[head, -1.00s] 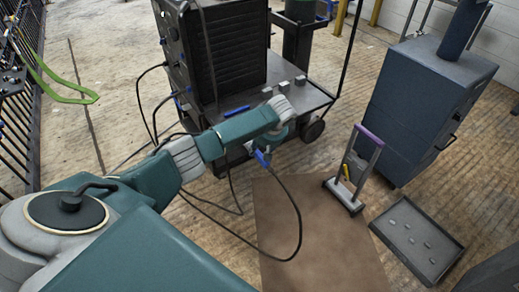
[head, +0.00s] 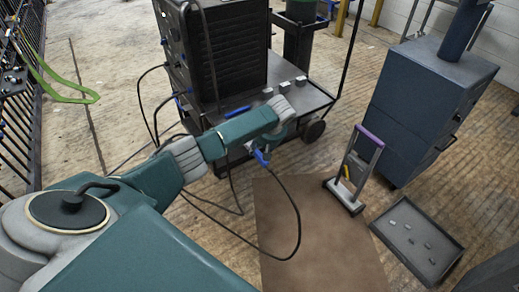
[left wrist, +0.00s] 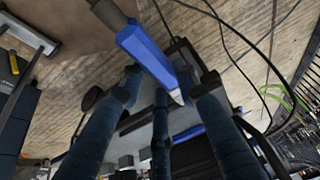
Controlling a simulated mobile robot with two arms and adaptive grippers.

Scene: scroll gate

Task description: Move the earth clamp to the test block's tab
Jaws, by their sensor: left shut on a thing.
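The earth clamp (head: 261,157) is blue, with a black cable looping down to the floor. My left gripper (head: 270,145) holds it beside the front right edge of the welder cart. In the left wrist view the clamp's blue body (left wrist: 147,50) slants between the dark fingers of my left gripper (left wrist: 165,88), its pale metal tip towards the middle. Several small grey blocks (head: 284,86) sit on the cart's shelf; I cannot tell which is the test block, and no tab shows clearly. My right gripper is not in view.
The black-finned welder stands on the cart (head: 318,98). A purple-handled frame (head: 358,165) stands at a brown mat's (head: 315,230) edge. A shallow tray (head: 447,252) and a blue-grey cabinet (head: 425,100) are at the right. Cables lie across the floor by the cart.

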